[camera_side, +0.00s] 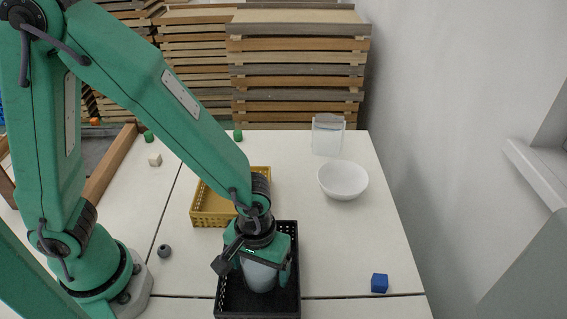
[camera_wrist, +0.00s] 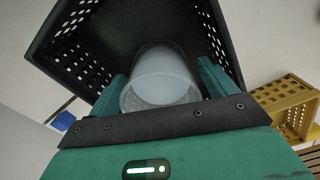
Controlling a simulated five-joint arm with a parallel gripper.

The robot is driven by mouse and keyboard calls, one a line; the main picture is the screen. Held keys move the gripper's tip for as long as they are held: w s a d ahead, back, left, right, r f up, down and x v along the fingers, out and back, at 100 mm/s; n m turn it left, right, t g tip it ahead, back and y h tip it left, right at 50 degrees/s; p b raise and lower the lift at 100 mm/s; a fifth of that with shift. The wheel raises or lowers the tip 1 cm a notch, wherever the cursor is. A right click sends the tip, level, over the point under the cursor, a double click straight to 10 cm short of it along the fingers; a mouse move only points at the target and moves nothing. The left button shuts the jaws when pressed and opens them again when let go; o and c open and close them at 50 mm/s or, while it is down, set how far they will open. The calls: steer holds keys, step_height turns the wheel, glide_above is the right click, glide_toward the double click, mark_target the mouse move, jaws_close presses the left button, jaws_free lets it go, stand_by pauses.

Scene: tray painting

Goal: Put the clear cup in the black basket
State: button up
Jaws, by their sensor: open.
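The clear cup (camera_side: 259,276) is in the black basket (camera_side: 288,303), between the fingers of my gripper (camera_side: 262,272). In the wrist view the cup (camera_wrist: 160,80) looks whitish and translucent, its round opening facing the camera. The black basket (camera_wrist: 72,52) surrounds it with perforated walls. In the wrist view the fingers of my gripper (camera_wrist: 160,88) stand on either side of the cup and are open. Whether the cup's base touches the basket floor is hard to tell.
A yellow basket (camera_side: 208,213) stands just behind the black one. A white bowl (camera_side: 343,180) and a clear container (camera_side: 328,135) are at the back right. A blue cube (camera_side: 379,283) lies at the right front, and a grey piece (camera_side: 164,251) at the left. The right-middle table is clear.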

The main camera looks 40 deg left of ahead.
step_height(320, 180, up, 11)
steer(key=shift+f, duration=0.2)
stand_by(0.4)
steer(key=shift+a, duration=0.1)
stand_by(0.4)
steer(key=s+a+r+m+t, duration=0.1)
steer(key=a+r+m+t, duration=0.1)
steer(key=a+r, duration=0.3)
steer(key=s+a+r+m+t, duration=0.1)
steer(key=a+r, duration=0.5)
steer(key=a, duration=0.8)
steer(key=m+t, duration=0.1)
steer(key=t, duration=0.1)
steer(key=shift+r+m+t, duration=0.2)
steer(key=shift+m+t, duration=0.1)
